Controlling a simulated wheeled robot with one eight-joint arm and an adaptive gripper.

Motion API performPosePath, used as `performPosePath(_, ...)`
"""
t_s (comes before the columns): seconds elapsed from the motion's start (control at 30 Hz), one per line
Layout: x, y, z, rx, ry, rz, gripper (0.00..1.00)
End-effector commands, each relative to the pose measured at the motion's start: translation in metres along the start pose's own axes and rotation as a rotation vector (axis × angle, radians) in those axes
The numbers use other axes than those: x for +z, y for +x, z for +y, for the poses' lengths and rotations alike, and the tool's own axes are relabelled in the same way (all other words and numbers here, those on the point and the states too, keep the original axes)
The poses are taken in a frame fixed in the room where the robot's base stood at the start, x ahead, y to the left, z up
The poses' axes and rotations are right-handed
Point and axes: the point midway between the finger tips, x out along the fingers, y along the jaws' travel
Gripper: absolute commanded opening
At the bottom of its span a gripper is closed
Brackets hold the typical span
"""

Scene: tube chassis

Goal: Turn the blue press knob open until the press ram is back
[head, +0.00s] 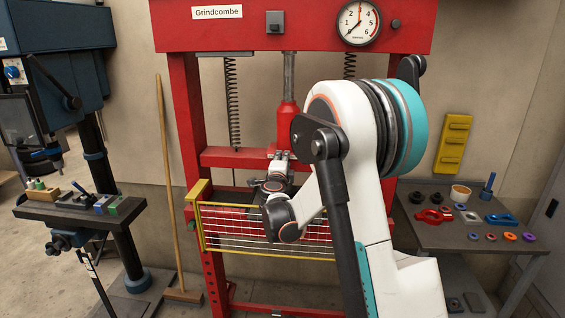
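The red press (186,130) stands in the middle of the head view. Its ram, a red cylinder with a grey rod above (289,75), hangs at the centre between two springs. The red crossbar (232,158) lies below it. No blue knob shows on the visible parts of the press; my arm covers much of its right side. My gripper (279,157) is small and partly hidden by my wrist, in front of the crossbar just below the ram. Whether it touches anything, or is open or shut, I cannot tell.
A yellow-framed mesh guard (225,222) crosses the press front. A dial gauge (358,22) sits top right. A blue drill press (75,60) stands left, with a broom (166,180) between. A grey bench (440,235) with several small parts stands right.

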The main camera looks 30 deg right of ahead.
Motion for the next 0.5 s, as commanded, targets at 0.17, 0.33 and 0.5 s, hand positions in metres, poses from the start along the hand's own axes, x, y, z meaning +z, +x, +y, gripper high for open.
performPosePath(0.17,0.0001,-0.0009,0.0013,0.001,-0.092,0.002,0.03)
performPosePath(0.33,0.0001,-0.0009,0.0013,0.002,-0.146,0.004,0.03)
performPosePath(0.5,0.0000,-0.0010,0.0014,0.002,-0.171,0.005,0.03)
